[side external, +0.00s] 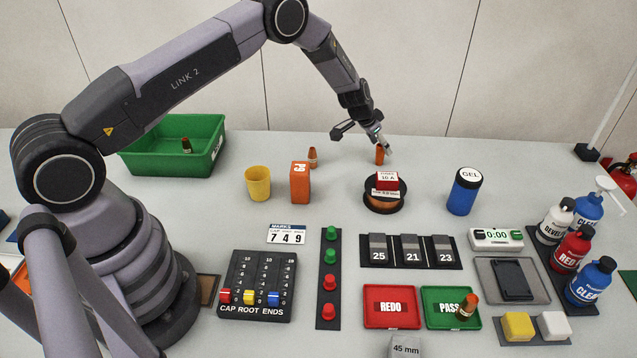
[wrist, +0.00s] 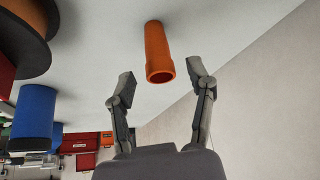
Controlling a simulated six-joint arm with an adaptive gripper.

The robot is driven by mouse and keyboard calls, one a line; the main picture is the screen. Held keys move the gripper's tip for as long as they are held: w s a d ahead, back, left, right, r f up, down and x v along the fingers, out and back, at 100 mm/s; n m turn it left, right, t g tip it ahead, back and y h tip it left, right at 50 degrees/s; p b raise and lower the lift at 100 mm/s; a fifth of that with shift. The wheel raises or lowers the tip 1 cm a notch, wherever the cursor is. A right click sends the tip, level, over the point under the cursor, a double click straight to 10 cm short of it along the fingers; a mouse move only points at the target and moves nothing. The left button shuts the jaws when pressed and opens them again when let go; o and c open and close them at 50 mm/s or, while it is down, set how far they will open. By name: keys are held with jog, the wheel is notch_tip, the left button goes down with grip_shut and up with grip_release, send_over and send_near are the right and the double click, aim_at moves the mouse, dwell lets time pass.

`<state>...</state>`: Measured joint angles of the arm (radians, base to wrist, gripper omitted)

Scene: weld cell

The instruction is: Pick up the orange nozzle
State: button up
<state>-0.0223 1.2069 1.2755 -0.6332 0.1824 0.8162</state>
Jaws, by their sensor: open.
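The plain orange nozzle (side external: 379,156) stands on the table behind the wire spool, right at my gripper (side external: 385,147). In the wrist view the orange nozzle (wrist: 157,50) shows between and just beyond the two fingertips, with clear space on both sides. My gripper (wrist: 160,80) is open and empty, its fingers spread apart. In the side view the fingertips partly overlap the nozzle, so contact cannot be told there.
The dark-orange wire spool (side external: 385,203) stands in front of the nozzle, carrying a red block. A brown-banded nozzle (side external: 313,157) and an orange box (side external: 300,183) stand to the left. A blue GEL jar (side external: 464,191) stands to the right. The table behind is clear up to the wall.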

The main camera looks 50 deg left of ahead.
aim_at(381, 146)
jog(key=x, duration=0.3)
jog(key=shift+w+f, duration=0.15)
jog(key=shift+f, duration=0.05)
grip_shut()
